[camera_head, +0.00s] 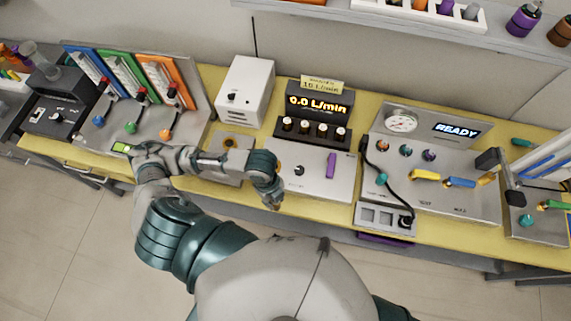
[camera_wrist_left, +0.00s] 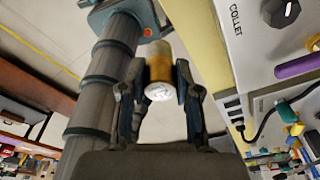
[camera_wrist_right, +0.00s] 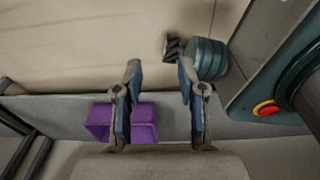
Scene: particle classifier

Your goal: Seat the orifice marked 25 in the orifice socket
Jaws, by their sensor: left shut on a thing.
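My left gripper (camera_head: 272,199) hangs in front of the middle of the bench, near its front edge. In the left wrist view the left gripper (camera_wrist_left: 161,88) is shut on a small brass-coloured cylinder (camera_wrist_left: 160,71) with a pale end face; its marking cannot be read. Several dark pieces with pale tops (camera_head: 314,130) stand in a row under the "0.0 L/min" display. A grey unit (camera_head: 318,185) with a black knob and purple lever is beside the gripper; I cannot tell where the orifice socket is. My right gripper (camera_wrist_right: 157,82) is open and empty, away from the bench.
A white box (camera_head: 245,88) stands behind. A panel with a gauge and "READY" display (camera_head: 455,130) is at right, with a black hose before it. A purple bin (camera_wrist_right: 145,132) shows in the right wrist view.

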